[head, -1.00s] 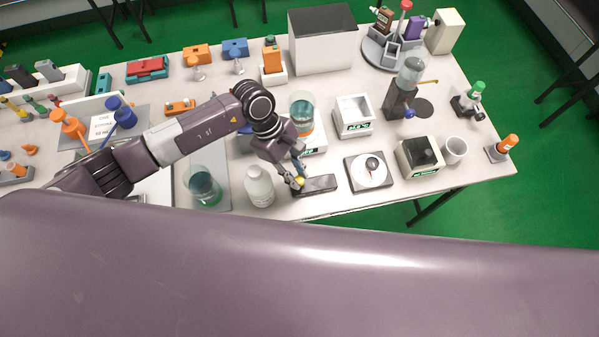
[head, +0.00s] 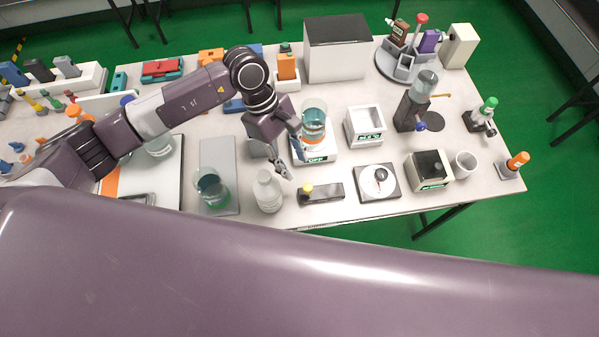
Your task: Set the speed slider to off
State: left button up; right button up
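The speed slider is a dark flat box (head: 328,192) near the front edge of the table. Its yellow knob (head: 307,189) sits near the box's left end. Any marking for off is too small to read. My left gripper (head: 294,168) is above and to the left of the knob, apart from it. Its fingers look spread, with nothing between them. My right gripper is not in view.
A white bottle (head: 269,192) stands just left of the slider. A round white dial on a dark plate (head: 377,183) is to its right. Behind is a hotplate (head: 316,155) bearing a beaker of teal liquid (head: 314,124). A green-liquid beaker (head: 211,188) stands further left.

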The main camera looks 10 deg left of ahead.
pick_arm(q)
jog(key=shift+v, duration=1.6)
